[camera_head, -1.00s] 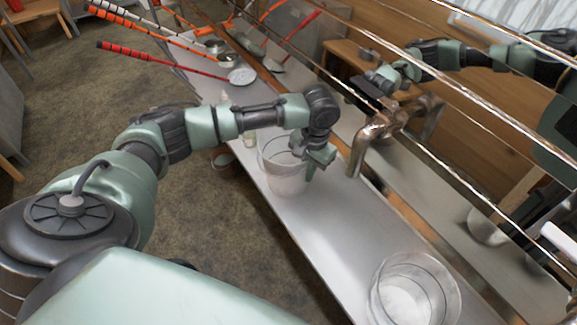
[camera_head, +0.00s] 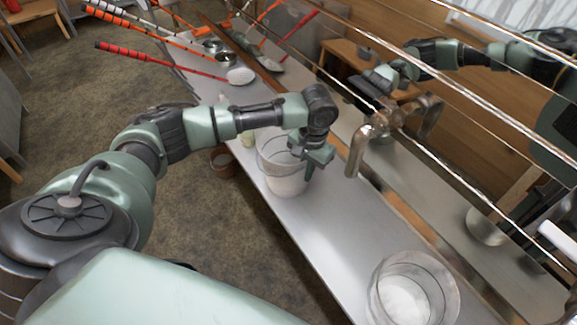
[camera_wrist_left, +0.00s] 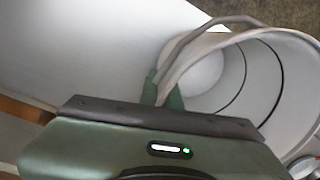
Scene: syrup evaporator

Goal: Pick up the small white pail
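The small white pail (camera_head: 283,180) stands upright on the long metal ledge. My left gripper (camera_head: 318,162) is at the pail's right side, at its rim. In the left wrist view, the pail's open mouth and pale inside (camera_wrist_left: 255,85) fill the right, with its handle (camera_wrist_left: 205,25) arching near the fingers. The green fingertips (camera_wrist_left: 163,92) are close together with the rim between them, one inside and one outside. The gripper looks shut on the rim, though the contact is partly hidden. My right gripper does not show.
Another pail (camera_head: 412,290) stands at the ledge's near end. A metal spout (camera_head: 362,145) sticks out just right of my gripper. Long-handled skimmers (camera_head: 240,75) lie at the far end. The shiny evaporator wall reflects my arm. The ledge between the pails is clear.

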